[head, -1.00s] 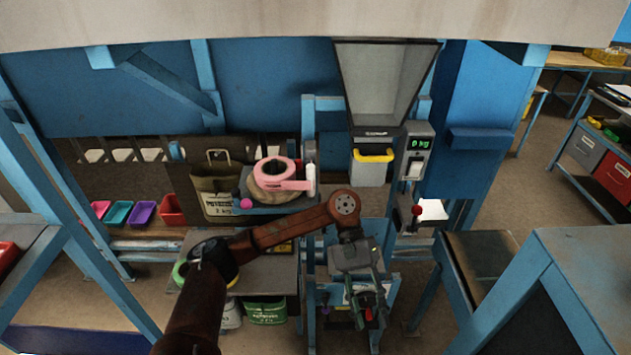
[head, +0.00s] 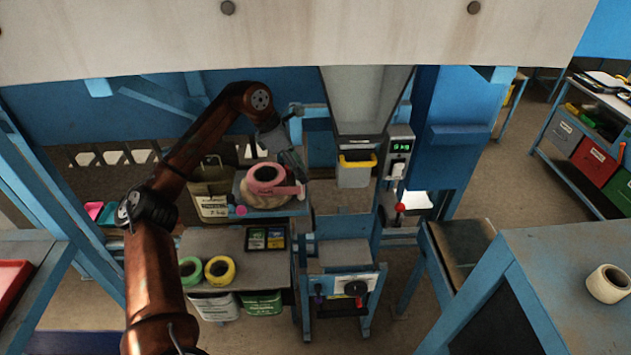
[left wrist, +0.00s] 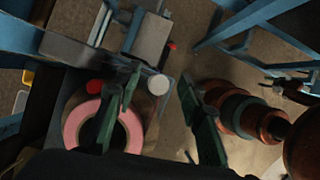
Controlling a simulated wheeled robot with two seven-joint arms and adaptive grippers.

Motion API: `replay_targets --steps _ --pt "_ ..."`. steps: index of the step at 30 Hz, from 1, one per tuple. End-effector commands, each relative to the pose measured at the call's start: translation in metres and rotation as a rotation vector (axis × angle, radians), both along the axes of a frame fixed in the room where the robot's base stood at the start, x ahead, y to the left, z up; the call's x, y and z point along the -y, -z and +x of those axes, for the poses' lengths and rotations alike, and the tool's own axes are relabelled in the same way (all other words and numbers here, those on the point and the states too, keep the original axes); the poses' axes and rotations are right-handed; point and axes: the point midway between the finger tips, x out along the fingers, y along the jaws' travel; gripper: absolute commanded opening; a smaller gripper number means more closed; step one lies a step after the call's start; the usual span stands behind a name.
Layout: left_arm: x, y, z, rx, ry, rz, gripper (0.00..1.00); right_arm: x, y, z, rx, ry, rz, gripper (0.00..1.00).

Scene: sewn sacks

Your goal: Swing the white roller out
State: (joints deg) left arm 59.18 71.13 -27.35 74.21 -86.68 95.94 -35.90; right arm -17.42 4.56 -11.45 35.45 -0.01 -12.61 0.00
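The white roller (left wrist: 158,84) shows in the left wrist view as a pale round end. It stands beside a large roll of pink tape (left wrist: 95,130), between the two green fingers of my left gripper (left wrist: 157,95). The fingers are apart, with visible space on both sides of the roller. In the head view my left gripper (head: 294,164) is at the right side of the pink tape roll (head: 267,178) and hides the white roller there. My right gripper is in neither view.
A grey chute (head: 365,100) and a yellow-rimmed container (head: 357,170) are right of the gripper. Green (head: 190,270) and yellow (head: 219,269) tape rolls lie on the lower shelf. A blue frame post stands close behind.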

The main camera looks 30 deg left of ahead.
Motion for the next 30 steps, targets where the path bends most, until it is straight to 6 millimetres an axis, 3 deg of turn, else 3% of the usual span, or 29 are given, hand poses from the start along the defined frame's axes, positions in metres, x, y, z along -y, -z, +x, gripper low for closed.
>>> replay_targets --steps 4,18,30 --pt "-0.007 0.014 -0.003 -0.034 -0.034 0.013 0.36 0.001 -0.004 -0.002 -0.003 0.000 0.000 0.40" --pt "0.013 0.072 0.013 -0.030 -0.029 0.011 0.36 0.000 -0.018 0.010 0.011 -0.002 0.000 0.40" --pt "0.015 0.077 0.014 -0.029 -0.028 0.011 0.33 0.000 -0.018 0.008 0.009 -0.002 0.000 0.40"
